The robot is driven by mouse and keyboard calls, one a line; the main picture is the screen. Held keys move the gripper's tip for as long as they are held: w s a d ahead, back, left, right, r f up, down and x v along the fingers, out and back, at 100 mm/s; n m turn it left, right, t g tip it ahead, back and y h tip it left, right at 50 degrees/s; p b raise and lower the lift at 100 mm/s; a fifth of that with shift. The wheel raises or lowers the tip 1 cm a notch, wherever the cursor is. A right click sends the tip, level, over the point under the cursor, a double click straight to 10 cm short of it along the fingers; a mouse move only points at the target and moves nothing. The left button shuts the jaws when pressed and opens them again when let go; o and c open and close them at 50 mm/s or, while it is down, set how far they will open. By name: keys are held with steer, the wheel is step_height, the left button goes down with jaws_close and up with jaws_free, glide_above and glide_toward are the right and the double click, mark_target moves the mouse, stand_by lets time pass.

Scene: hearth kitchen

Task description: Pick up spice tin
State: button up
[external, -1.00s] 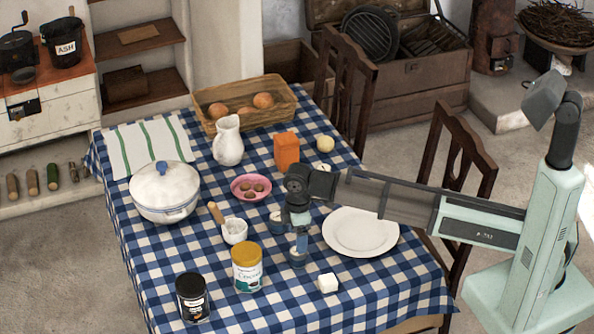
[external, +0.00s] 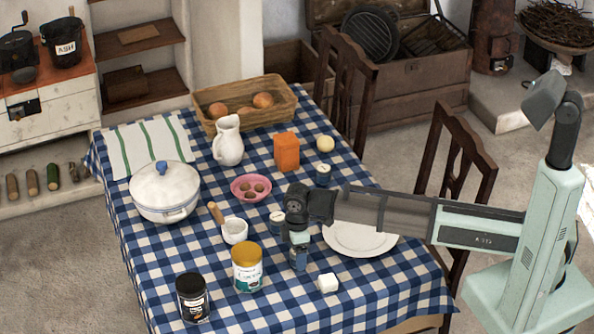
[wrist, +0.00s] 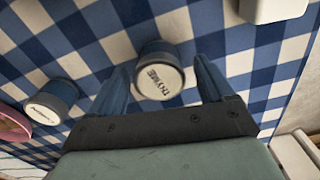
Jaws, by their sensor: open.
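A small blue spice tin with a white lid reading THYME (wrist: 160,76) lies between the two fingers of my gripper (wrist: 162,68) in the wrist view. My gripper is open, with a gap to the tin on each side. In the external view my gripper (external: 299,258) points down over this tin and largely hides it. A second blue tin with a pale lid (external: 277,221) stands just left of my gripper; it also shows at the left of the wrist view (wrist: 52,101). A third similar tin (external: 323,174) stands farther back.
The checked table also holds a white block (external: 327,283), a yellow-lidded can (external: 247,268), a dark jar (external: 193,298), a small white cup (external: 234,231), a pink bowl (external: 250,187) and a white plate (external: 358,240) under my arm. The front right of the cloth is clear.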

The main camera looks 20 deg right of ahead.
steer(key=shift+c, duration=0.4)
steer(key=c, duration=1)
steer(key=shift+r, duration=0.1)
steer(key=shift+c, duration=0.2)
